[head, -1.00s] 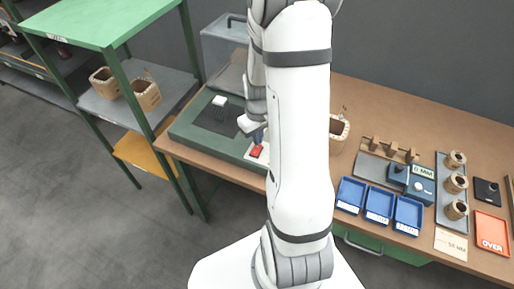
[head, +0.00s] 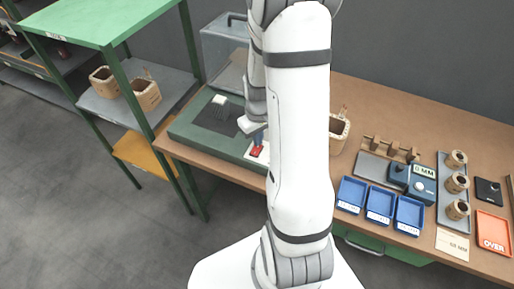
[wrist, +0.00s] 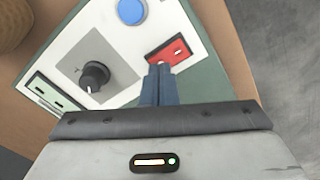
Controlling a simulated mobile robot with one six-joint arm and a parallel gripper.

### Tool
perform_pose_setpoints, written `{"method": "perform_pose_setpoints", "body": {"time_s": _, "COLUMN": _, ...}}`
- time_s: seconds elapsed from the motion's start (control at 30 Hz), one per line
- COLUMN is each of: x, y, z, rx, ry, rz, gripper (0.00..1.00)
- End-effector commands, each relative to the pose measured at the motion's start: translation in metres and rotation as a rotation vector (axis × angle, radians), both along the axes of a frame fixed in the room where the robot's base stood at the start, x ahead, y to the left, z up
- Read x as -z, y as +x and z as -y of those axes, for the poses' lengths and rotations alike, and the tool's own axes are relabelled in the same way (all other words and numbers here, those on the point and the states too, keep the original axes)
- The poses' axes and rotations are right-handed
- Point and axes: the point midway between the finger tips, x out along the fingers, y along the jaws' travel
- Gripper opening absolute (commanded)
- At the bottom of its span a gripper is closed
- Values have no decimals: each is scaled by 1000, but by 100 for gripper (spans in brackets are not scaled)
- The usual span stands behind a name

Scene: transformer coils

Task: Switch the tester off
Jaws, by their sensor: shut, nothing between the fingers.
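The tester (head: 190,130) is a dark green unit at the left end of the bench, with a white control panel. Its red rocker switch (head: 257,150) sits on the panel and shows in the wrist view (wrist: 168,52) with small white marks. My gripper (head: 259,137) is shut and empty, pointing down at the switch. In the wrist view its blue-grey fingertips (wrist: 158,70) overlap the switch's lower edge; I cannot tell whether they touch it. A black knob (wrist: 95,76) and a round blue button (wrist: 131,11) share the panel.
Blue trays (head: 380,204), a blue gauge (head: 422,184) and several coils stand on the bench to the right. A clear cover (head: 222,52) stands behind the tester. A green-framed shelf (head: 110,105) is at left. My arm hides the bench's middle.

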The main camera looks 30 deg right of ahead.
Motion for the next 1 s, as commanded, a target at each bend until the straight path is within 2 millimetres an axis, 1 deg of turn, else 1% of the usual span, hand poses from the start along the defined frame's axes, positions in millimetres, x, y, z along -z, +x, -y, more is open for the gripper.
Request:
{"method": "perform_pose_setpoints", "body": {"time_s": 0.67, "x": 10, "y": 0, "z": 0, "rx": 0, "ry": 0, "rz": 0, "gripper": 0}}
{"method": "perform_pose_setpoints", "body": {"time_s": 0.83, "x": 6, "y": 0, "z": 0, "rx": 0, "ry": 0, "rz": 0, "gripper": 0}}
{"method": "perform_pose_setpoints", "body": {"time_s": 1.0, "x": -8, "y": 0, "z": 0, "rx": 0, "ry": 0, "rz": 0, "gripper": 0}}
